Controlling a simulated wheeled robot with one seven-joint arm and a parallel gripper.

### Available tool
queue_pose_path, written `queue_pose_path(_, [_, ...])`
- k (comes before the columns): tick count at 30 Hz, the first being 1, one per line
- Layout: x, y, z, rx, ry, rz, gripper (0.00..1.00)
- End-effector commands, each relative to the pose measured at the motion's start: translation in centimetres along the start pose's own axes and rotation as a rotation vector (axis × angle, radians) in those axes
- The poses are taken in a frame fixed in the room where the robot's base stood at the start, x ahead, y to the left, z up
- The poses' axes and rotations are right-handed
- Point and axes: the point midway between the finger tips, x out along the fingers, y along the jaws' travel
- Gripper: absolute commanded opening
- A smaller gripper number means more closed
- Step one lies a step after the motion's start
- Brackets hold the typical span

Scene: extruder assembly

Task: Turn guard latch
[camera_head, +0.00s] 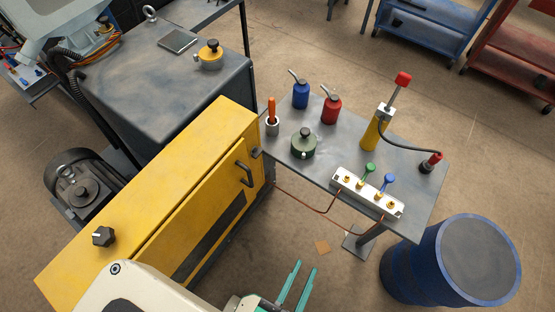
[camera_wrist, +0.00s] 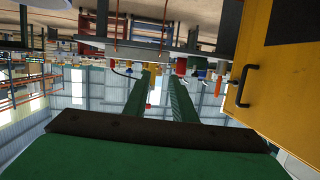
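The yellow guard (camera_head: 205,165) is a long box at left centre in the head view, with a black bar handle (camera_head: 244,173) on its front. A small dark fitting (camera_head: 255,153), which looks like the latch, sits at its far right edge. A black knob with a white mark (camera_head: 103,236) is on its near top. My gripper (camera_head: 305,266) has two teal fingers, held apart and empty, low in the picture and in front of the guard, touching nothing. In the wrist view, my gripper (camera_wrist: 161,78) points away from the guard (camera_wrist: 275,80), whose handle (camera_wrist: 241,87) shows at right.
A grey side table (camera_head: 300,170) beside the guard carries a blue can (camera_head: 300,95), a red can (camera_head: 331,109), a hand pump (camera_head: 378,128) and a white valve block (camera_head: 367,192). A blue drum (camera_head: 410,265) stands at right. The floor between guard and drum looks mostly clear.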

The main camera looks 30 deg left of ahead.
Motion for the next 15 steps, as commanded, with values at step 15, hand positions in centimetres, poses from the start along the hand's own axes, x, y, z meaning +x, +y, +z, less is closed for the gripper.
queue_pose_path(15, [14.4, -2.2, 13.0, 0.602, -0.405, -0.121, 0.24])
